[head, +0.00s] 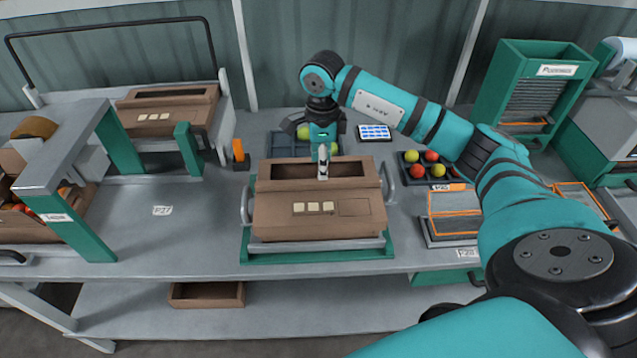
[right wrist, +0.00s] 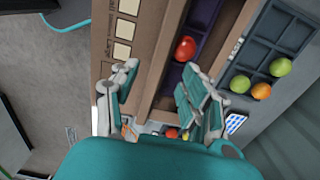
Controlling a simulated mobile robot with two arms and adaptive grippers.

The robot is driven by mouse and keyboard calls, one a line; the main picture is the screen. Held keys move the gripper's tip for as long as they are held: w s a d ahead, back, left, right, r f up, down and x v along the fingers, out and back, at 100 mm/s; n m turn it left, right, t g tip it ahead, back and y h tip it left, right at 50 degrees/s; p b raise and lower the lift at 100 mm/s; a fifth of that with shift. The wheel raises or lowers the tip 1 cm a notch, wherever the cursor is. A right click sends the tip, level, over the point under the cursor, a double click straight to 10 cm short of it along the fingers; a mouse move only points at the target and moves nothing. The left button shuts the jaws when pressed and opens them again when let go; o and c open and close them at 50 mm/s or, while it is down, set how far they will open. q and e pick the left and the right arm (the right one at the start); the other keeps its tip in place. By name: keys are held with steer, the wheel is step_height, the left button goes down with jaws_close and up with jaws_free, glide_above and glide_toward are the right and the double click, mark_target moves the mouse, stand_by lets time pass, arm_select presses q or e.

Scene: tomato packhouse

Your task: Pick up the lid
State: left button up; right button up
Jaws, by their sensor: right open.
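A brown carton (head: 365,182) sits in a grey and green stand on the bench. A brown panel with cream squares, which looks like the lid (head: 275,218), covers its front part. The back part shows a dark opening. The panel also shows in the right wrist view (right wrist: 149,40), beside a purple interior with a red tomato (right wrist: 185,48). My right gripper (head: 322,165) points down over the opening; its open fingers (right wrist: 160,95) spread on either side of the panel's brown edge. Whether they touch it I cannot tell. My left gripper is out of view.
A tray (right wrist: 262,55) of tomatoes lies behind the carton, another (head: 425,185) to its right. A tablet (head: 374,133) lies between them. A second carton (head: 165,97) and a grey arch (head: 65,150) stand left. Bench between is largely clear.

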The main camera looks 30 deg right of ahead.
mark_target(318, 181)
steer(key=f+p, duration=0.2)
steer(key=f, duration=0.3)
steer(key=shift+w+a+f+p, duration=0.15)
steer(key=shift+a+f+p, duration=0.1)
steer(key=shift+a+p, duration=0.15)
steer(key=shift+f, duration=0.3)
jaws_close()
